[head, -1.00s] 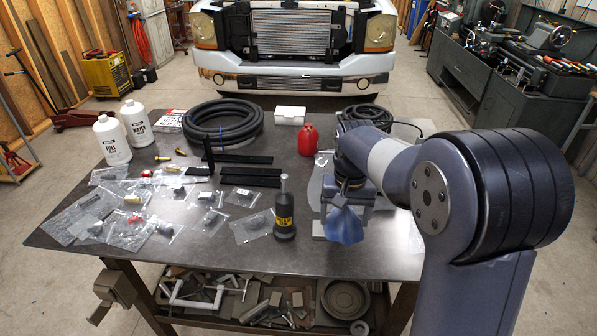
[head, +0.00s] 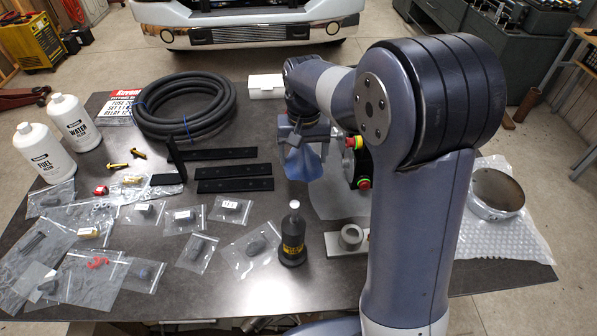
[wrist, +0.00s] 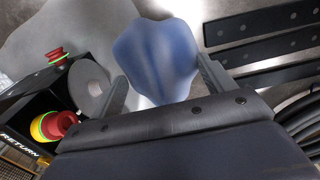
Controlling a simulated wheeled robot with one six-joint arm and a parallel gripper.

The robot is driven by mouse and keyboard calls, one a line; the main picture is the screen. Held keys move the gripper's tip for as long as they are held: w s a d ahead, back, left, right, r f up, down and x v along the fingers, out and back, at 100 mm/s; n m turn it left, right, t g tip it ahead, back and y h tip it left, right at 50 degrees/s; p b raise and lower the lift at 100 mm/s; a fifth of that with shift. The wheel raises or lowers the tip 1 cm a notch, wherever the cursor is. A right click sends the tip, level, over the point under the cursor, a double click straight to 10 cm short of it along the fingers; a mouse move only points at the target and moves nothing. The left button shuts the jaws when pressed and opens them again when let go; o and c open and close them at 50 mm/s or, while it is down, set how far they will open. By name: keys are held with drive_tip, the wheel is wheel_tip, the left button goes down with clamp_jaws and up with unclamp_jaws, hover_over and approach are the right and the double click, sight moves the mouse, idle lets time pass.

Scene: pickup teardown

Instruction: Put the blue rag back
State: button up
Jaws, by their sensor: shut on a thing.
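The blue rag (head: 300,163) hangs from my gripper (head: 302,142) above the middle of the table (head: 250,298) in the head view. In the wrist view the rag (wrist: 155,58) fills the space between the two fingers of my gripper (wrist: 162,82), which is shut on it. The rag hangs loose and appears clear of the tabletop. A flat grey sheet (head: 335,203) lies below and to the right of it; it also shows in the wrist view (wrist: 75,35).
A black bottle (head: 292,238) stands in front of the rag. Black bars (head: 235,186) and coiled hose (head: 185,128) lie left. A black device (wrist: 25,110) with red knobs and a small block with a ring (head: 350,240) are right. Bagged parts cover the left.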

sight(304, 150)
wheel_tip(304, 150, down, 8)
drive_tip(key=shift+r+p, duration=0.15)
drive_tip(key=shift+p, duration=0.25)
drive_tip(key=o, duration=0.9)
wheel_tip(304, 150, up, 12)
drive_tip(key=shift+r+b, duration=0.1)
drive_tip(key=shift+b, duration=0.3)
